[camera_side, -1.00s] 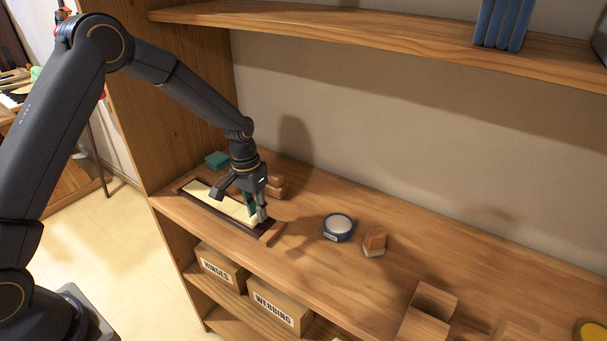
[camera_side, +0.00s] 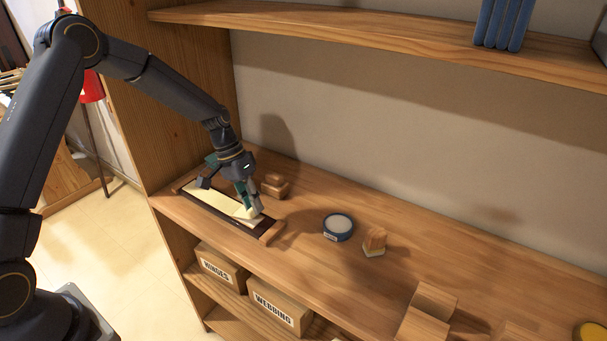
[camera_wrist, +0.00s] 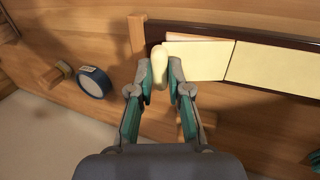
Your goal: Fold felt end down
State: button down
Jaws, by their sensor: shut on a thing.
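A cream felt strip (camera_side: 205,196) lies along a dark shallow tray (camera_side: 222,221) at the left of the wooden shelf. In the wrist view the felt (camera_wrist: 205,60) shows pale and flat, with a seam line across it. My gripper (camera_side: 254,212) is over the tray's right end, tilted, with its fingertips low. In the wrist view my gripper (camera_wrist: 160,72) is shut on the felt's end (camera_wrist: 159,66), which is bent up and bulges between the fingertips. The fingers partly hide the held end in the side view.
A wooden end piece (camera_side: 271,233) closes the tray's right end. Stacked wooden blocks (camera_side: 274,186) stand close behind the gripper. A blue round tin (camera_side: 338,228) and a wooden-topped block (camera_side: 375,241) sit to the right. Labelled boxes (camera_side: 281,305) are on the shelf below.

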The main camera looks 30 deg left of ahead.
aim_at(238, 210)
jog(key=shift+a+r+h, duration=0.2)
jog(key=shift+a+h, duration=0.1)
jog(key=shift+h, duration=0.2)
jog(key=c, duration=1.1)
grip_release()
jog(key=shift+r, duration=0.1)
jog(key=v, duration=1.2)
